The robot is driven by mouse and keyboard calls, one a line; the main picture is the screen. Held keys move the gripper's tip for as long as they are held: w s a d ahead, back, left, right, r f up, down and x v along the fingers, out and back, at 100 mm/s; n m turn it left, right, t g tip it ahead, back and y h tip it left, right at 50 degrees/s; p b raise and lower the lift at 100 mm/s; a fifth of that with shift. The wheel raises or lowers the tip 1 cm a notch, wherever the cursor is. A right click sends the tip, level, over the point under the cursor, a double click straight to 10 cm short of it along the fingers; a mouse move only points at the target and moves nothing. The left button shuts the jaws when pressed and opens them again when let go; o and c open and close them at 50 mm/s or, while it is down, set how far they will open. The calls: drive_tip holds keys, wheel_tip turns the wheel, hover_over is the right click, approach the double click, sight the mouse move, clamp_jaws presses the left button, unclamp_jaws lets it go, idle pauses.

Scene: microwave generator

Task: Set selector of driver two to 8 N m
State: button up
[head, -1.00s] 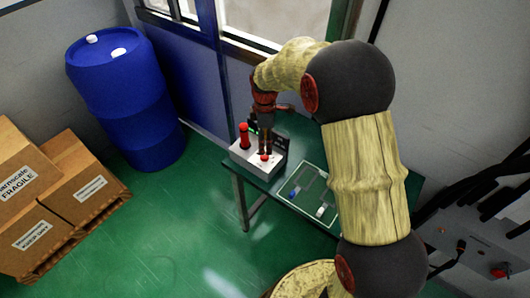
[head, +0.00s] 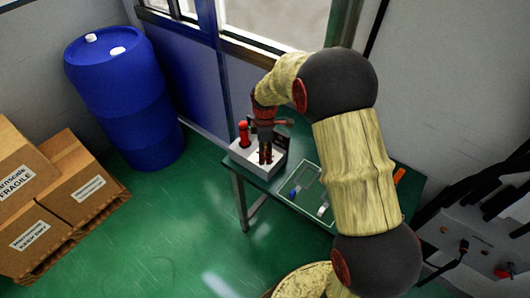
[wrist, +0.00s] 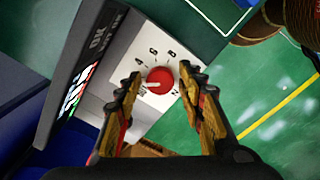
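A red round selector knob (wrist: 160,80) sits on a light grey panel (wrist: 128,52) in the wrist view. Small dark numerals ring it; 4, 6 and 8 seem to stand along its upper side. A pale pointer mark shows at the knob's left side. My gripper (wrist: 162,78) is open, with one fingertip on each side of the knob and visible gaps between. In the head view my gripper (head: 266,158) is over the grey box (head: 243,157) and hides the knob. Whether this box is driver two cannot be told.
A tall red handle (head: 243,133) stands on the box, left of my gripper. A dark display unit (wrist: 80,80) borders the panel in the wrist view. The green table holds an outlined area with blue (head: 295,192) and white (head: 322,210) items. A blue barrel (head: 125,95) stands left.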

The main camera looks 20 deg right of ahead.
drive_tip(key=c, duration=0.9)
drive_tip(key=shift+c, duration=0.2)
drive_tip(key=m+p, duration=0.2)
drive_tip(key=m, duration=0.2)
drive_tip(key=shift+r+m+p, duration=0.1)
drive_tip(key=shift+m+p, duration=0.2)
drive_tip(key=shift+p, duration=0.05)
drive_tip(key=m+p, duration=0.2)
drive_tip(key=m, duration=0.4)
drive_tip(key=shift+s, duration=0.1)
drive_tip(key=m+p, duration=0.2)
drive_tip(key=m, duration=0.4)
drive_tip(key=shift+a+m, duration=0.15)
drive_tip(key=shift+m, duration=0.25)
drive_tip(key=m+p, duration=0.1)
drive_tip(key=m, duration=0.5)
drive_tip(key=shift+m, duration=0.3)
drive_tip(key=o, duration=1.2)
drive_tip(key=shift+c, duration=0.2)
